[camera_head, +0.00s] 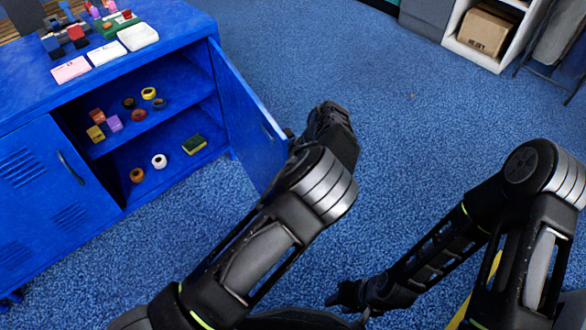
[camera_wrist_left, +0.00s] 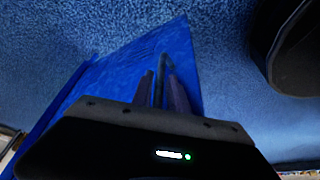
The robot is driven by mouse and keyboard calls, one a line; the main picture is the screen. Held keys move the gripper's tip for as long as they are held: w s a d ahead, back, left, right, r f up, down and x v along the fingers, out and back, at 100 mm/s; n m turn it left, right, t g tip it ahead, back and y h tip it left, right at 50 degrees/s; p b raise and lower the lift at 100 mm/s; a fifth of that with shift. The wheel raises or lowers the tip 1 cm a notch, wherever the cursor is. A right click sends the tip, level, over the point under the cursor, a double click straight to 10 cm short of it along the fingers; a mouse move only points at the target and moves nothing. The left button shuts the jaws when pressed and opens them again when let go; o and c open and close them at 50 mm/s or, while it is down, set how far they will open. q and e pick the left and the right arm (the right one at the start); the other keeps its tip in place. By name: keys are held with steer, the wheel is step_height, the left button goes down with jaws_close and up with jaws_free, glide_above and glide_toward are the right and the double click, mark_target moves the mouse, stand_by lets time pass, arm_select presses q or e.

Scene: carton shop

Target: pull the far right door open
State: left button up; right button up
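The far right door (camera_head: 250,115) of the blue cabinet stands swung well out, and its inner face shows in the head view. In the left wrist view the door (camera_wrist_left: 125,70) fills the middle. Its dark handle (camera_wrist_left: 165,65) stands between the two fingers of my left gripper (camera_wrist_left: 163,92), which look closed around it. In the head view my left gripper (camera_head: 292,135) is at the door's free edge, mostly hidden by the wrist and door. My right gripper (camera_head: 348,295) is low at the bottom, away from the cabinet; its fingers are too dark to read.
The cabinet's left door (camera_head: 50,185) is closed. Small tape rolls and blocks sit on the shelves inside. Cards and boxes lie on the cabinet top (camera_head: 185,22). A white shelf (camera_head: 478,53) with a carton (camera_head: 487,28) stands at the back right. Blue carpet (camera_head: 400,110) right of the door is clear.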

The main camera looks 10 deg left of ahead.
arm_select(q)
steer(key=p+v, duration=0.1)
steer(key=v, duration=0.6)
steer(key=shift+d+r, duration=0.2)
steer(key=shift+r, duration=0.15)
